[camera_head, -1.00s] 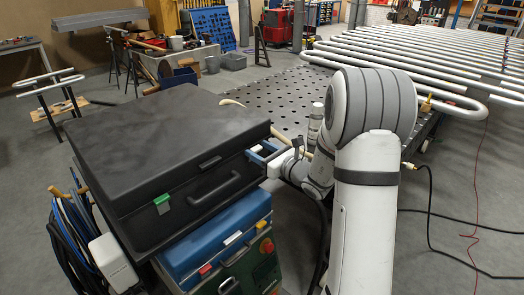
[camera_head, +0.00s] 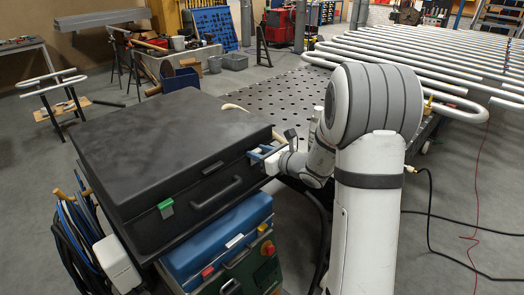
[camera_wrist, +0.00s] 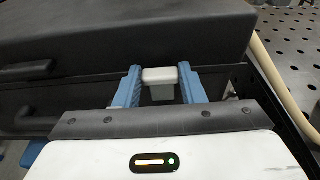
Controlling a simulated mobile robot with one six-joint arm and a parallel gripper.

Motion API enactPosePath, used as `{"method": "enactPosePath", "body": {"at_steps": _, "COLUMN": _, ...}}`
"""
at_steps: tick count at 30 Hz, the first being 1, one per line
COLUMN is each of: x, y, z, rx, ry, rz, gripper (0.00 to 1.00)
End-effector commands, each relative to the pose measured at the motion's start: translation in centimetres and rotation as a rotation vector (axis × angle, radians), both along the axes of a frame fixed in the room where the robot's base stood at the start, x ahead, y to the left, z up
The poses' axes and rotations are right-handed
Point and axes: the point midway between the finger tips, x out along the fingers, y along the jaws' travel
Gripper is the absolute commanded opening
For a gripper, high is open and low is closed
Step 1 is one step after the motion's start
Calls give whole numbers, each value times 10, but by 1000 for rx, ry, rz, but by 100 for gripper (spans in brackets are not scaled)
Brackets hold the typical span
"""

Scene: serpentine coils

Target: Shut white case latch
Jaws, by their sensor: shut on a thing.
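The white latch (camera_wrist: 160,76) is at the right end of the front, between the blue fingers of my gripper (camera_wrist: 160,86) in the wrist view. My gripper (camera_head: 260,154) is shut on it, also in the head view, where the fingers mostly hide the latch. I cannot tell whether the latch is fully flat against the case.
The blue case (camera_head: 215,240) with red and yellow latches stands below, on a green unit with a red button. Blue cables and a white box (camera_head: 117,262) hang at the left. A perforated table (camera_head: 275,100) with white serpentine coils (camera_head: 410,60) lies behind my arm.

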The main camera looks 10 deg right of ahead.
Motion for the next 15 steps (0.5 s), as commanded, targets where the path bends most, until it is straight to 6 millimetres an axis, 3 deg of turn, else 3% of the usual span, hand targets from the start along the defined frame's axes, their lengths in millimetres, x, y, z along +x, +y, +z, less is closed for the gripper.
{"method": "enactPosePath", "body": {"at_steps": 8, "x": 2, "y": -1, "z": 2, "rx": -3, "ry": 0, "rz": -3, "gripper": 14}}
{"method": "enactPosePath", "body": {"at_steps": 9, "x": 2, "y": -1, "z": 2, "rx": -3, "ry": -1, "rz": -3, "gripper": 38}}
{"method": "enactPosePath", "body": {"at_steps": 15, "x": 1, "y": 0, "z": 2, "rx": -3, "ry": 0, "rz": -2, "gripper": 54}}
